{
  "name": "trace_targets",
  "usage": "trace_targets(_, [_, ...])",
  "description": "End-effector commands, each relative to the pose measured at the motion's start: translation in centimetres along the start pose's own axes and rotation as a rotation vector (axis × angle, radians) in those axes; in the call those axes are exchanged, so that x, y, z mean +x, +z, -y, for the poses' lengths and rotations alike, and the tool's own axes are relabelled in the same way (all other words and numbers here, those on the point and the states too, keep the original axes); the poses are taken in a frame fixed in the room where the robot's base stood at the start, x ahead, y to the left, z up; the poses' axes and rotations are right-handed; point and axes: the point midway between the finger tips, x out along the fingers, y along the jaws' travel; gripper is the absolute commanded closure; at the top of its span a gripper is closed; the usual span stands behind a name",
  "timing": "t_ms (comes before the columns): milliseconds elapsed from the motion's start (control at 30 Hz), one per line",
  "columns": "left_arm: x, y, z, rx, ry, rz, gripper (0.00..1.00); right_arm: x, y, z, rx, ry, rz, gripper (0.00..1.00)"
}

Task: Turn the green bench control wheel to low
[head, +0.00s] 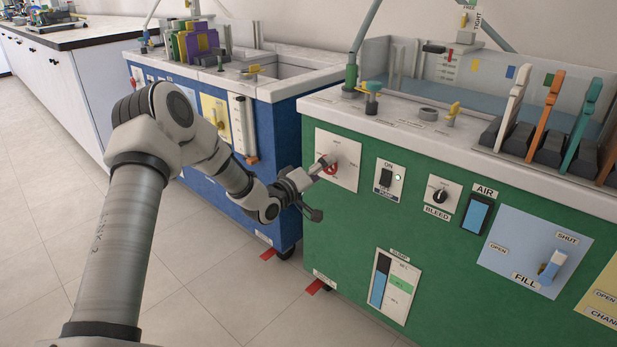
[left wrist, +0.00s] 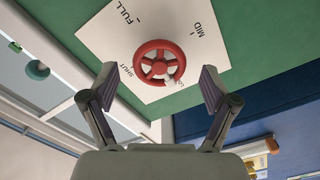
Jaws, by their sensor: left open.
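The green bench (head: 345,235) has a white plate (head: 350,150) on its front with a red control wheel (head: 331,169), partly hidden by my left gripper (head: 318,188). In the left wrist view the red wheel (left wrist: 158,62) sits on the white plate (left wrist: 100,38), lettered FULL, MID and SHUT, with a partly covered label at its lower right rim. A small pale mark shows at that lower right rim. My left gripper (left wrist: 158,85) is open, its fingers apart on either side of the wheel, with no contact visible. My right gripper is not in view.
Right of the wheel on the green front are a pump switch (head: 386,178), a bleed knob (head: 440,196), an AIR switch (head: 477,213) and a FILL lever (head: 550,266). A blue bench (head: 275,150) stands to the left, close by. Floor is clear in front.

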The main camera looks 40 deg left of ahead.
Motion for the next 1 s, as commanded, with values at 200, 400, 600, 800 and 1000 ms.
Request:
trace_targets(200, [-5.9, -0.1, 0.0, -0.011, 0.002, -0.005, 0.14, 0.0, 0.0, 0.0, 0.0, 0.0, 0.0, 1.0])
trace_targets(400, [-8.3, -0.1, 0.0, -0.003, 0.001, -0.003, 0.14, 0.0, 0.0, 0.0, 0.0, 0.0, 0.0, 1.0])
trace_targets(600, [-8.6, 0.0, -0.1, 0.001, 0.002, -0.001, 0.14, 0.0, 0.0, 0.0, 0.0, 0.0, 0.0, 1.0])
trace_targets(800, [-8.6, 0.0, 0.0, 0.001, 0.001, -0.001, 0.14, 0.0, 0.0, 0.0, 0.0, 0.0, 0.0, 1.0])
trace_targets(1000, [-8.6, 0.1, 0.2, 0.0, -0.003, 0.001, 0.14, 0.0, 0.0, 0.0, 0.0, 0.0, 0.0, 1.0])
